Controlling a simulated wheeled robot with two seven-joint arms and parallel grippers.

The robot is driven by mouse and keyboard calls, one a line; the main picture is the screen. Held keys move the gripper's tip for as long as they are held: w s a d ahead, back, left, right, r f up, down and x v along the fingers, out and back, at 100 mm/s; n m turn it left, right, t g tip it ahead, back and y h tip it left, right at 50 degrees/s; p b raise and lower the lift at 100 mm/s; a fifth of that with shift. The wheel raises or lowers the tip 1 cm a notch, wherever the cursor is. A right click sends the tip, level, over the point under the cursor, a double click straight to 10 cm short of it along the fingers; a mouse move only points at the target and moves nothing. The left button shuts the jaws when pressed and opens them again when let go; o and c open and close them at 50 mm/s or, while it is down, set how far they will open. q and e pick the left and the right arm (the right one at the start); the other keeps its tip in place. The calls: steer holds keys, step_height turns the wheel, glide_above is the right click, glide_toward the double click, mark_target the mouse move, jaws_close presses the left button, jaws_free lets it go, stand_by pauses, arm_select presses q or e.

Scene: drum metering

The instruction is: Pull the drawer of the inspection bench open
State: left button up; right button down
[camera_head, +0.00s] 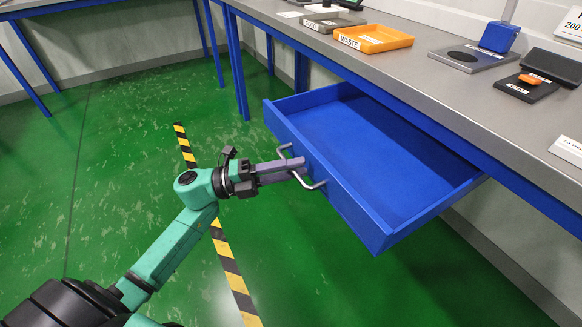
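The blue drawer (368,163) of the inspection bench (395,62) stands pulled well out from under the grey bench top. Its inside shows and looks empty. A curved metal handle (313,186) is on its front panel. My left gripper (297,167) is at the handle, with its fingers reaching over the middle of the bar. The fingers look closed around it, though the far finger is partly hidden. My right gripper is not in view.
On the bench top are an orange waste tray (373,38), a grey tray (334,20), a grey plate with a blue block (499,37) and a dark pad with an orange piece (530,79). Yellow-black tape (228,262) marks the green floor, which is otherwise clear.

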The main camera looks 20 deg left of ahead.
arm_select(q)
steer(key=v, duration=1.4)
steer(key=shift+s+a, duration=0.2)
